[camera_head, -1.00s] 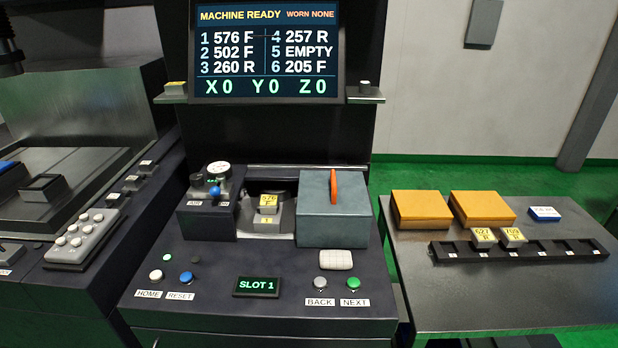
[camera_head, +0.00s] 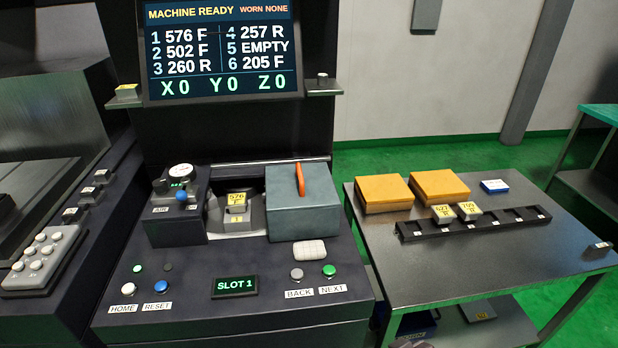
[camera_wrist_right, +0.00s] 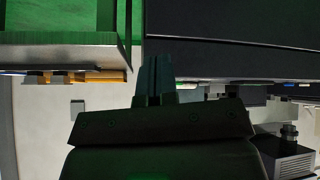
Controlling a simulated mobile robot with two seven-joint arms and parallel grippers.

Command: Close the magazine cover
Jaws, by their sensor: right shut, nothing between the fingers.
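The magazine cover appears to be the grey-blue box-shaped cover (camera_head: 302,205) with an orange handle (camera_head: 300,179) on the machine's console in the head view. It sits to the right of the magazine opening, where a holder with yellow labels 576 and 1 (camera_head: 237,206) shows uncovered. The cover cannot be made out in that view.
The console front carries HOME, RESET, BACK and NEXT buttons and a SLOT 1 display (camera_head: 235,286). A gauge block (camera_head: 178,205) stands left of the opening. A side table (camera_head: 440,275) at right bears orange boxes (camera_head: 384,190) and a black rack (camera_head: 475,226).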

